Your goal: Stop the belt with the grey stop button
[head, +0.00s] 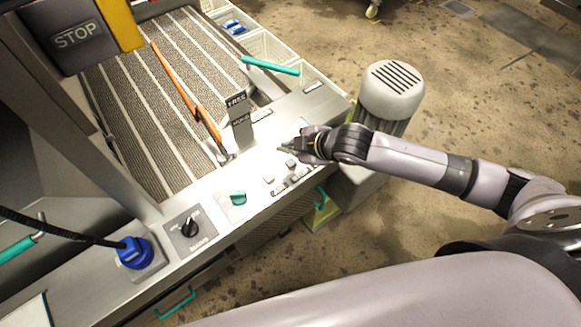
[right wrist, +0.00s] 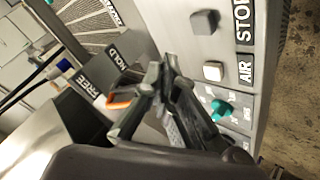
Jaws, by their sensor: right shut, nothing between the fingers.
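In the right wrist view, the grey stop button (right wrist: 205,22) is a small square button on the metal panel beside a black label reading STO, cut off by the frame edge. A paler square button (right wrist: 213,71) sits beside the AIR label. In the head view, small buttons (head: 268,180) line the front panel, too small to read. My right gripper (head: 286,147) is shut and empty above this panel, close to the buttons; its fingertips (right wrist: 168,68) show apart from the stop button in the wrist view. The belt (head: 135,95) is grey with pale stripes. My left gripper is out of view.
A teal knob (head: 238,198), a black rotary switch (head: 190,228) and a blue plug (head: 134,252) sit left along the panel. An upright black sign (head: 239,108) and an orange bar (head: 185,95) stand behind. A motor housing (head: 392,90) stands right, near my arm.

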